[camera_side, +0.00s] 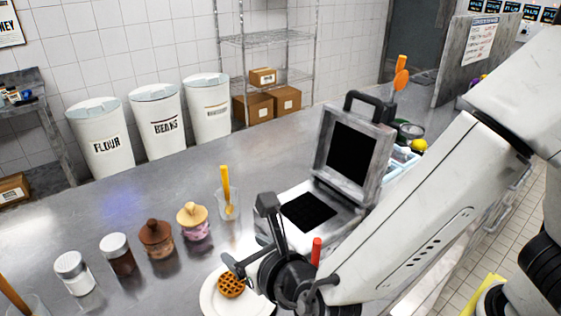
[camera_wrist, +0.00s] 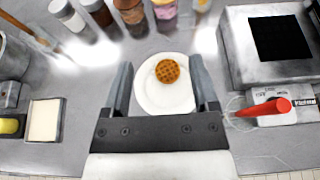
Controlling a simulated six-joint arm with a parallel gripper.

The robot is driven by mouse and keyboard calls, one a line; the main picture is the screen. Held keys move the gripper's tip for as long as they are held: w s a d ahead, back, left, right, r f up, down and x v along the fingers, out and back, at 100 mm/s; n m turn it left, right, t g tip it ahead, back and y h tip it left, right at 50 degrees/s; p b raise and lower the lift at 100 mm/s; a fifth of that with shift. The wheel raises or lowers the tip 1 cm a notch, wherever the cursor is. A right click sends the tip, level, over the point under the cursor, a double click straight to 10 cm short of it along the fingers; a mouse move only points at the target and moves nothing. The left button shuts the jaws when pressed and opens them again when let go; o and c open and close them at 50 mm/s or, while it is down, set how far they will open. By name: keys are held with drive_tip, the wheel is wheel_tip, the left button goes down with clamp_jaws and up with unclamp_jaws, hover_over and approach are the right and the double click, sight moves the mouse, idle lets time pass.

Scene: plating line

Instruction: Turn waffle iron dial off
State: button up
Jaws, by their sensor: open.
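The waffle iron (camera_side: 345,190) stands open on the steel counter, its lid raised and its dark grid bare. Its base (camera_wrist: 236,35) shows at the upper right of the wrist view. A red handle-like dial (camera_wrist: 264,108) sits on a small pale panel (camera_wrist: 272,95) at the iron's near side. The dial also shows as a red stub in the side view (camera_side: 317,251), partly hidden by my arm. My gripper (camera_wrist: 162,72) is open and empty, above a white plate (camera_wrist: 148,100) holding a round waffle (camera_wrist: 167,71). The dial lies right of my gripper, apart from it.
Several jars, including a brown one (camera_side: 156,240), and a glass with a yellow utensil (camera_side: 228,204) stand left of the iron. A white block on a tray (camera_wrist: 44,120) lies at the wrist view's left. Bins and shelving stand behind the counter.

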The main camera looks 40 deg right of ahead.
wheel_tip(320, 180, up, 4)
drive_tip(key=s+d+f+n+g+h, duration=0.15)
drive_tip(key=d+n+g, duration=0.55)
drive_tip(key=d+n, duration=0.8)
drive_tip(key=d+f+n+g+h, duration=0.2)
drive_tip(key=d+n+g, duration=0.65)
drive_tip(key=n, duration=1.15)
wheel_tip(320, 180, up, 4)
drive_tip(key=w+d+m+y, duration=0.1)
drive_tip(key=d+m+y, duration=0.1)
drive_tip(key=m+y, duration=0.9)
wheel_tip(320, 180, down, 11)
drive_tip(key=m+h, duration=0.3)
drive_tip(key=shift+a+t, duration=0.35)
